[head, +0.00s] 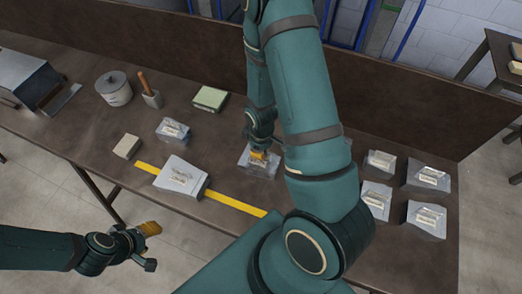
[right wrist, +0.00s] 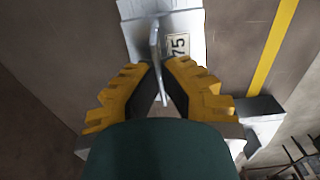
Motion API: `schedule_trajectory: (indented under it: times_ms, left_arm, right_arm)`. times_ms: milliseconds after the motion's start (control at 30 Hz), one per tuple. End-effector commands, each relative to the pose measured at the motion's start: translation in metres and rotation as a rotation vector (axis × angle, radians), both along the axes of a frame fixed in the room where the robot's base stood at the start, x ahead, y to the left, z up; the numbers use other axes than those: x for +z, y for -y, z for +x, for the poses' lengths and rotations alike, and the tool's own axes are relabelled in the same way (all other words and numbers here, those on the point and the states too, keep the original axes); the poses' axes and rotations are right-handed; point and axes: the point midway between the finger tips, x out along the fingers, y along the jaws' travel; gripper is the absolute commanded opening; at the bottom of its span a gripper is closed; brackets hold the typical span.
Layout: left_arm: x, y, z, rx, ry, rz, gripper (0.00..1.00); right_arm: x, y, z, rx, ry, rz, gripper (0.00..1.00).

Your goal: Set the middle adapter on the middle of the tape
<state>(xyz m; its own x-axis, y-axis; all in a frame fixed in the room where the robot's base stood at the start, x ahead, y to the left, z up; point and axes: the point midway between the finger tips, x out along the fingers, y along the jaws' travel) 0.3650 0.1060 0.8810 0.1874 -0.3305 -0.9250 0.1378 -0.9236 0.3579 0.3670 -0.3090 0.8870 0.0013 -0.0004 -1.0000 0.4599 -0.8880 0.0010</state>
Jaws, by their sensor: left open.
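The yellow tape strip (head: 234,203) runs across the front of the table. A large grey adapter (head: 180,174) sits on its left part. Another grey adapter (head: 272,172) is behind the tape, under my right gripper (head: 258,153); my right arm hides some of it. In the right wrist view this adapter (right wrist: 188,22) has a label reading 75, and its thin upright fin stands between the yellow fingers of the right gripper (right wrist: 161,66). Whether they press on the fin is unclear. My left gripper (head: 150,243) is open and empty, off the table's front edge.
A smaller adapter (head: 173,130), a tan block (head: 127,146), a lidded pot (head: 114,88), a brush holder (head: 152,98) and a green pad (head: 210,98) stand on the left. Several grey adapters (head: 427,217) stand at the right. A brown panel (head: 400,107) borders the back.

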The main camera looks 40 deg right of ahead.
Motion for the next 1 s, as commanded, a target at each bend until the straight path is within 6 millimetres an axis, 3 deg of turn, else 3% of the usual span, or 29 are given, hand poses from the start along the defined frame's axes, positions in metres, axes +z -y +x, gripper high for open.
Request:
schedule_trajectory:
  times_ms: [633,1000]
  left_arm:
    - [0.050,0.000,0.000,0.000,0.000,0.000,0.47]
    - [0.049,0.000,0.000,0.000,0.000,0.000,0.47]
  right_arm:
    - [0.064,0.000,0.000,0.000,-0.001,0.000,0.00]
    - [0.090,0.000,0.000,0.001,0.000,0.000,0.00]
